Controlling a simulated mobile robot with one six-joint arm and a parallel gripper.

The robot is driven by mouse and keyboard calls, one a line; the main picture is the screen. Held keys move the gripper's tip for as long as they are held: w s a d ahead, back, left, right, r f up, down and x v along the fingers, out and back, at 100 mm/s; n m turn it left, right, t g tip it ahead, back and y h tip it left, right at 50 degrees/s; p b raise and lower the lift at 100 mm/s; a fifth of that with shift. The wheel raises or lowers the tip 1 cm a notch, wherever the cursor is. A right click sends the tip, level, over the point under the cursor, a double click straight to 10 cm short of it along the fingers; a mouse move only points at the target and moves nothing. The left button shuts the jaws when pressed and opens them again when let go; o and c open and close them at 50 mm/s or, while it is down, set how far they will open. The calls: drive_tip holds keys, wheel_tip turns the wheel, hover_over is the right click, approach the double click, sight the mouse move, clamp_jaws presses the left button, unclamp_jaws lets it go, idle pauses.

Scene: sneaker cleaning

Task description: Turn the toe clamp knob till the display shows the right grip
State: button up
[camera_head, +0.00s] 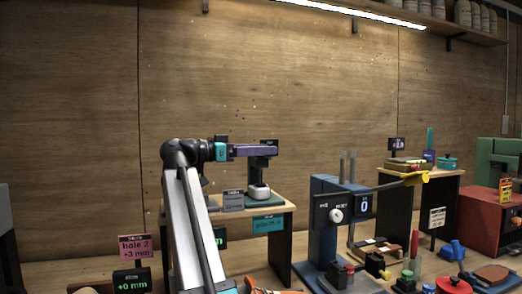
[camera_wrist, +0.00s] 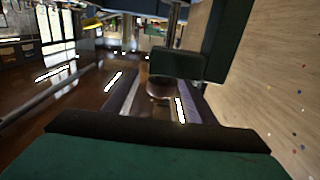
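My gripper (camera_head: 262,150) is at the end of my raised arm, above the small table. In the wrist view its two fingers (camera_wrist: 157,80) stand apart, with a dark round object beyond the gap; I cannot tell whether it is a knob. A teal sign (camera_head: 268,224) on the table front seems to give a grip value. A dark display (camera_head: 220,237) with green text is mostly hidden by my arm. I cannot identify the toe clamp knob for certain.
A blue stand (camera_head: 324,240) with a white dial (camera_head: 336,215) and a display of 0 (camera_head: 364,205) is to the right. Brushes and bottles crowd the front right. A pink sign (camera_head: 134,247) stands at left. The wooden wall (camera_head: 265,70) behind is bare.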

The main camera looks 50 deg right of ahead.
drive_tip(key=shift+w+a+r, duration=0.1)
drive_tip(key=shift+r, duration=0.05)
drive_tip(key=shift+r, duration=0.1)
drive_tip(key=shift+r+p, duration=0.35)
drive_tip(key=shift+r, duration=1.4)
drive_tip(key=shift+s+a+f, duration=0.2)
drive_tip(key=shift+s+a, duration=0.05)
drive_tip(key=shift+s, duration=0.1)
drive_tip(key=s+a+r+p, duration=0.1)
drive_tip(key=s+a, duration=0.9)
drive_tip(key=s, duration=0.1)
drive_tip(key=shift+s+r, duration=0.25)
drive_tip(key=shift+s, duration=0.05)
drive_tip(key=shift+d+f, duration=0.1)
drive_tip(key=shift+f, duration=0.05)
